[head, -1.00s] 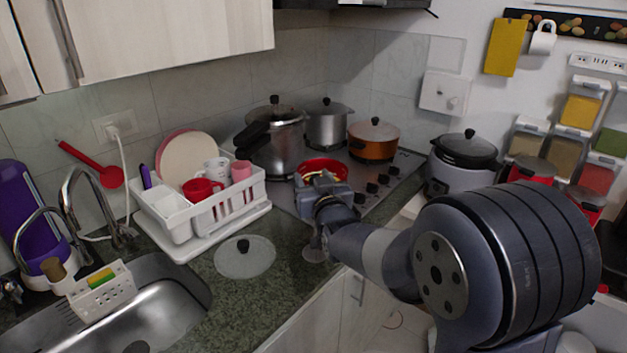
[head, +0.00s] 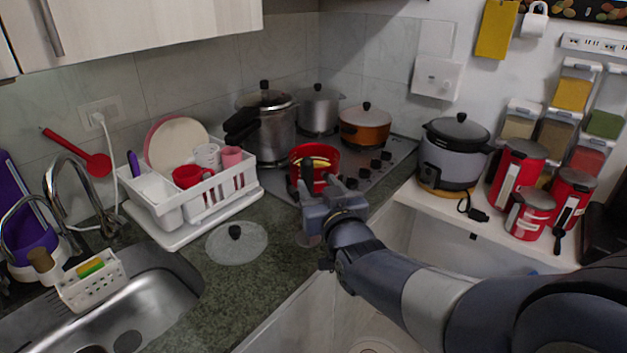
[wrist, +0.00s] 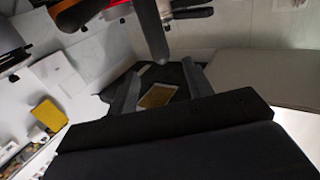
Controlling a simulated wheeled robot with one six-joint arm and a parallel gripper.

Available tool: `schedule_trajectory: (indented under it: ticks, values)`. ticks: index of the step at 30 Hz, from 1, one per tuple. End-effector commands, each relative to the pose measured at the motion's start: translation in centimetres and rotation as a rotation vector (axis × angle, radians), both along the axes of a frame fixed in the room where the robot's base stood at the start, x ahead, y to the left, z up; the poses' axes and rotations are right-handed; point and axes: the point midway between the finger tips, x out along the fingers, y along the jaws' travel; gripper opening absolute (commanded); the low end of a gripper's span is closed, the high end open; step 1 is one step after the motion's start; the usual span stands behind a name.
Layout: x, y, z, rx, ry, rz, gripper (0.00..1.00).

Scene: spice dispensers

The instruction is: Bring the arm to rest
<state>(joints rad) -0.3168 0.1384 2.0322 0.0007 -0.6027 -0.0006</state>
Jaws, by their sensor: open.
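My gripper (head: 319,183) is open and empty. In the head view it is over the counter's front edge, just in front of a red pot (head: 302,156). A black handle overlaps the gripper's fingertips there, and I cannot tell whether they touch. My arm reaches from the lower right, bent and extended toward the stove. In the wrist view the open gripper fingers (wrist: 161,82) show with nothing clearly held between them.
A glass lid (head: 252,245) lies on the counter (head: 215,310). A white dish rack (head: 245,185) stands left, beyond the sink (head: 160,290). The stove (head: 385,155) holds several pots. A rice cooker (head: 450,160) and red canisters (head: 528,212) stand right.

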Motion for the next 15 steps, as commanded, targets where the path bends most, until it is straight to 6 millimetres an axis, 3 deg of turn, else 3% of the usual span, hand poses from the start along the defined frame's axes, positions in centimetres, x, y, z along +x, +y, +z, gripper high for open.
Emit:
schedule_trajectory:
  ticks: [6,15]
  values:
    - [-1.24,-0.41,-0.06,0.000,0.001,0.000,0.48]
    - [-1.31,-0.43,-0.04,0.000,0.001,0.000,0.48]
